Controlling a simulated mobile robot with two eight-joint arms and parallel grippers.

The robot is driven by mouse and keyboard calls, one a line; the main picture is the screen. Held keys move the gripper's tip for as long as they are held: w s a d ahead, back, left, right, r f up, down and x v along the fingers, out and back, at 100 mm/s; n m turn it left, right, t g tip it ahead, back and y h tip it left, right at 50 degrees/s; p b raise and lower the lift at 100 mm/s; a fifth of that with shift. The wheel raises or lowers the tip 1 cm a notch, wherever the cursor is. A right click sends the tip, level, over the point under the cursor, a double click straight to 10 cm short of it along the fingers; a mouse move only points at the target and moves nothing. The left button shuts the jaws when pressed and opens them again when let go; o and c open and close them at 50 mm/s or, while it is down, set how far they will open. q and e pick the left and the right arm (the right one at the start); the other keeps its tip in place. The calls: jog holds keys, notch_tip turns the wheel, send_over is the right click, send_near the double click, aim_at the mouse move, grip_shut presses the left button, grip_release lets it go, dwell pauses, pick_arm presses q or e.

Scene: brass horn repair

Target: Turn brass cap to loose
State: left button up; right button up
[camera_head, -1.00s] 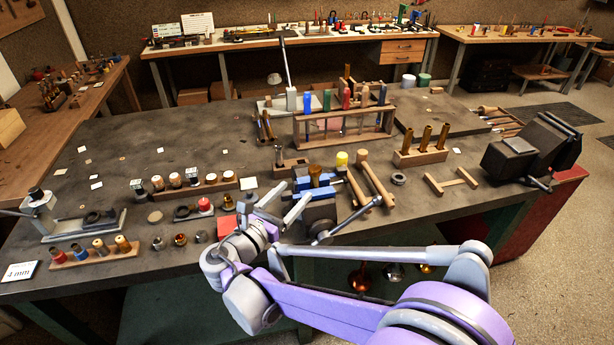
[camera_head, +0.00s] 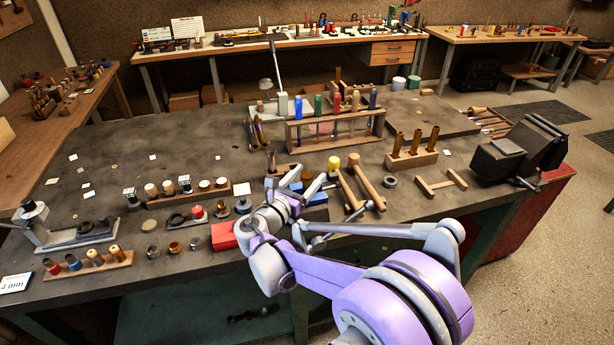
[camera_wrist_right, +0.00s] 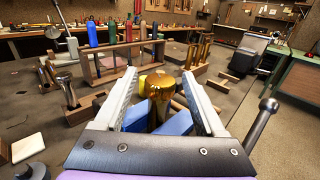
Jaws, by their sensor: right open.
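The brass cap (camera_wrist_right: 160,86) shows in the right wrist view as a gold rounded piece with a small knob on top. It stands upright above the blue jaws (camera_wrist_right: 176,123) of a holder. My right gripper (camera_wrist_right: 159,76) is open, with one finger on each side of the cap. I cannot tell if either finger touches it. My left gripper is not in view.
Mallets (camera_head: 357,185) lie just right of the holder, and a red box (camera_head: 222,236) is to its left. A tool rack (camera_head: 336,134) stands behind. A block with brass tubes (camera_head: 411,160) and a dark vise (camera_head: 510,155) are further right.

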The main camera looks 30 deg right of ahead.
grip_shut()
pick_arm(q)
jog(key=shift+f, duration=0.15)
pick_arm(e)
jog(key=shift+n+t+y, duration=0.3)
jog(key=shift+t, duration=0.1)
jog(key=shift+s+d+n+t+y+b, duration=0.15)
jog(key=shift+n+t+y+b, duration=0.2)
jog(key=shift+n+t+y, duration=1.25)
jog(key=shift+n+t, duration=0.1)
jog(key=shift+t, duration=0.2)
jog(key=shift+n+t+y, duration=0.3)
jog(key=shift+t+y, duration=0.1)
jog(key=shift+y, duration=0.1)
jog(key=shift+r+n+t+y+p, duration=0.15)
jog(key=shift+n+t+y+p, duration=0.25)
jog(key=shift+n+t+y, duration=0.4)
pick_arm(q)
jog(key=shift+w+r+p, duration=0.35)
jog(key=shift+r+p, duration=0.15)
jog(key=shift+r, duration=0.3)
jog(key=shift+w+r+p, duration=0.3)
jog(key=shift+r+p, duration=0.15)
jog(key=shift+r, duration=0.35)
pick_arm(e)
jog(key=shift+n+t+y, duration=0.4)
jog(key=shift+n+y, duration=0.4)
jog(key=shift+y, duration=0.6)
